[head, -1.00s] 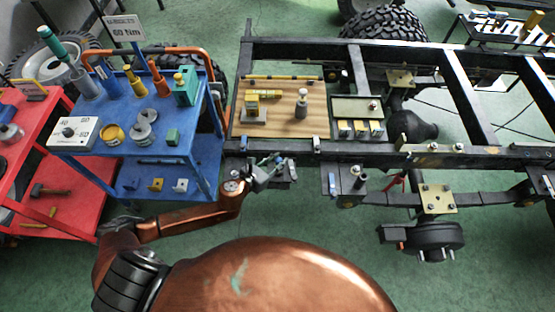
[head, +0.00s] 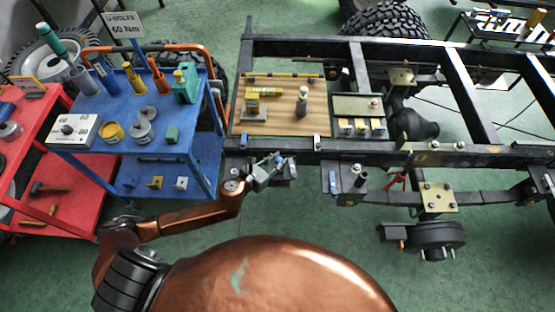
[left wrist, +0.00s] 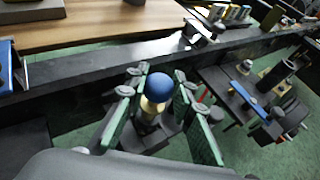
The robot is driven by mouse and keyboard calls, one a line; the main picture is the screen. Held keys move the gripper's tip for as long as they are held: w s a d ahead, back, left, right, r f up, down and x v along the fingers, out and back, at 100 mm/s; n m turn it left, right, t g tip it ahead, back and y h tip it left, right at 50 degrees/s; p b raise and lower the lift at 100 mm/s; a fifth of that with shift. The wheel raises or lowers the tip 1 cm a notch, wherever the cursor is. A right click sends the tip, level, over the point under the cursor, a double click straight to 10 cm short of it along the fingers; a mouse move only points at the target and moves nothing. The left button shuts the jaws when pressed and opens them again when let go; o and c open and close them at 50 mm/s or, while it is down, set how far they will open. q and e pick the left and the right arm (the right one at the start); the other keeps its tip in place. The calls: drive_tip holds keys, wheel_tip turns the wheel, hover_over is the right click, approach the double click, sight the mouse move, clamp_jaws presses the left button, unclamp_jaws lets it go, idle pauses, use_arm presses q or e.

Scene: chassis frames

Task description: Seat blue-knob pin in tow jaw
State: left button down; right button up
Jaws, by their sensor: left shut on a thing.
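The blue-knob pin (left wrist: 159,86) has a round blue knob above a brass-coloured collar. It stands between the green-padded fingers of my left gripper (left wrist: 158,112) in the left wrist view, and its lower end is hidden. My left gripper (head: 270,168) is shut on it in the head view, just off the near rail of the chassis frame. A dark fitting (head: 290,171) sits close beside the fingers at the rail. I cannot tell whether it is the tow jaw, or whether the pin touches it. My right gripper is not in view.
The black chassis rail (head: 400,153) runs behind the gripper, with a wooden board (head: 270,122) beyond it. A bracket plate (head: 328,176) with a blue-handled part and cylinders is to the right. A blue cart (head: 150,150) stands to the left. Green floor is clear nearer me.

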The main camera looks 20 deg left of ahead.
use_arm(q)
drive_tip(key=shift+f+b, duration=0.5)
drive_tip(key=shift+f, duration=0.35)
drive_tip(key=c, duration=1.6)
unclamp_jaws()
drive_tip(key=shift+r+p, duration=1.5)
drive_tip(key=shift+p, duration=0.4)
